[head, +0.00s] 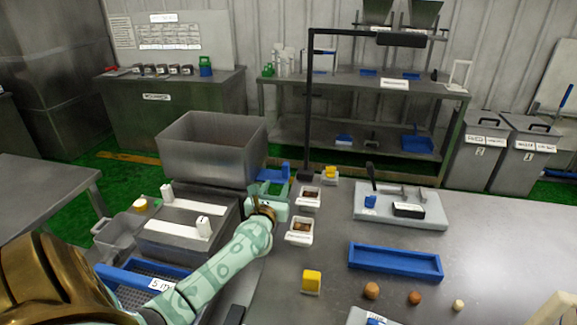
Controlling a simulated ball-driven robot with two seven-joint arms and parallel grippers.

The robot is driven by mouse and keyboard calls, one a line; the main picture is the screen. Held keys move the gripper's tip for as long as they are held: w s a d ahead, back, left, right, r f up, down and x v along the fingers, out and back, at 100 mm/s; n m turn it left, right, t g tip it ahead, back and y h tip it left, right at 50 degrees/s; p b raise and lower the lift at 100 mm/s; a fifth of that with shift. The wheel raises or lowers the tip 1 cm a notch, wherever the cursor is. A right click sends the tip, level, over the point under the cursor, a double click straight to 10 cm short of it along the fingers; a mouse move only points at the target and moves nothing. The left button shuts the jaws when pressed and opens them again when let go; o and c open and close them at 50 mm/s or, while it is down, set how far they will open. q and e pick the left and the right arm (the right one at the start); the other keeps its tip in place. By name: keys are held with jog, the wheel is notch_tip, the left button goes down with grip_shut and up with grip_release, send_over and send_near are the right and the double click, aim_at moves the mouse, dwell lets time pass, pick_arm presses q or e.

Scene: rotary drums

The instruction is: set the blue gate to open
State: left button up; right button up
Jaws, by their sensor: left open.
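My left arm reaches from the bottom left to the middle of the head view. Its pale green left gripper (272,186) is open, with the fingers pointing away from me. A blue part (284,170), which may be the blue gate, shows just beyond and between the fingertips. I cannot tell whether they touch it. Its lower portion is hidden behind the gripper, so its position is not readable. A smaller blue block (370,201) sits on a light grey board (430,217) to the right, clear of the gripper.
A grey bin (215,150) stands behind left of the gripper. A black lamp post (308,110) rises just beyond it. Two small white labelled trays (300,238) lie close on its right. A blue tray (395,262), a yellow block (311,282) and small balls lie on the right-hand table.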

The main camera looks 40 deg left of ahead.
aim_at(285, 167)
pick_arm(q)
jog(key=b+x, duration=0.2)
jog(key=x, duration=0.2)
jog(key=b+x, duration=0.2)
jog(key=x, duration=0.3)
jog(key=b+x, duration=0.2)
jog(key=x, duration=0.3)
jog(key=shift+w+f, duration=0.2)
jog(key=shift+f, duration=0.05)
jog(key=shift+w+a+r, duration=0.25)
jog(key=shift+w, duration=0.1)
jog(key=shift+c, duration=0.3)
